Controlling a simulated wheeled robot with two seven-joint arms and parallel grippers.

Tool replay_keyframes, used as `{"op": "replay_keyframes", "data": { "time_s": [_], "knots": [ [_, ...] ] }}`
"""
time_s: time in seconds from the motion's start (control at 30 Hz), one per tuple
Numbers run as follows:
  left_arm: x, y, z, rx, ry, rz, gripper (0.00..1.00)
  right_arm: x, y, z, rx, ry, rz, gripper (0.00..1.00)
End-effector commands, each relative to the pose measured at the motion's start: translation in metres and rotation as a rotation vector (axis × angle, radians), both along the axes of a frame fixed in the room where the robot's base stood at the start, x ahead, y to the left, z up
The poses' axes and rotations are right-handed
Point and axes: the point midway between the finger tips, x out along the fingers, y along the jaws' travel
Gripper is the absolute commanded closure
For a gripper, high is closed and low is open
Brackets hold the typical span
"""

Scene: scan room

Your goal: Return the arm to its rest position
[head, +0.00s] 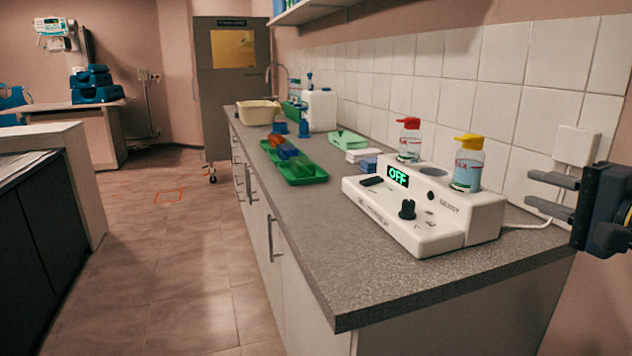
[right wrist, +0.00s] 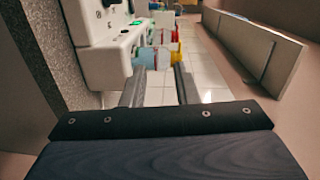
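My right gripper (head: 552,194) is at the right edge of the head view, beside the right end of the counter. Its two grey fingers point left and stand apart with nothing between them. In the right wrist view the fingers (right wrist: 160,86) are also apart and empty. The white warmer device (head: 425,215) with a green OFF display is on the counter to the left of the gripper, apart from it. A red-capped bottle (head: 410,140) and a yellow-capped bottle (head: 467,165) stand upright in it. My left gripper is not in view.
A grey counter (head: 400,290) runs along the tiled wall. A green tray (head: 300,172) with coloured items, a white jug (head: 319,110) and a cream basin (head: 258,112) stand farther back. A wall socket box (head: 576,146) is behind the gripper. The floor (head: 190,260) to the left is clear.

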Motion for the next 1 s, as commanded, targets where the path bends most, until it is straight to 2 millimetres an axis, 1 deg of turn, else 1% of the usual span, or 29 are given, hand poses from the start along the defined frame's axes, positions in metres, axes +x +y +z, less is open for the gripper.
{"op": "replay_keyframes", "data": {
  "time_s": [0.17,0.27,0.37,0.47,0.57,0.6,0.67,0.7,0.83,1.0],
  "knots": [
    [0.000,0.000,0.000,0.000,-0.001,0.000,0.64,-0.010,0.020,-0.025,-0.066,0.049,0.041,0.73],
    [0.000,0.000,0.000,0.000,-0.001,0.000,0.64,-0.019,0.034,-0.045,-0.121,0.087,0.073,0.73],
    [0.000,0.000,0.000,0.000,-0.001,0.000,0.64,-0.031,0.052,-0.072,-0.192,0.133,0.120,0.73],
    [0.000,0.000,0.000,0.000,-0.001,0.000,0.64,-0.047,0.072,-0.103,-0.281,0.187,0.176,0.73],
    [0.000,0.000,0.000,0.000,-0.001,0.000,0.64,-0.069,0.095,-0.143,-0.394,0.247,0.250,0.73],
    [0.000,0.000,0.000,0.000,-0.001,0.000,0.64,-0.081,0.105,-0.162,-0.449,0.273,0.286,0.73],
    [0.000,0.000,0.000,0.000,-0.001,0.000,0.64,-0.098,0.117,-0.189,-0.530,0.310,0.339,0.73],
    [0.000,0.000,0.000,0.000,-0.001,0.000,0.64,-0.109,0.124,-0.206,-0.584,0.333,0.374,0.73],
    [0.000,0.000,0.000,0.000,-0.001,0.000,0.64,-0.143,0.140,-0.253,-0.738,0.390,0.473,0.73],
    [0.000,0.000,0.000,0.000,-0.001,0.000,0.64,-0.181,0.151,-0.305,-0.913,0.445,0.586,0.73]
  ]
}}
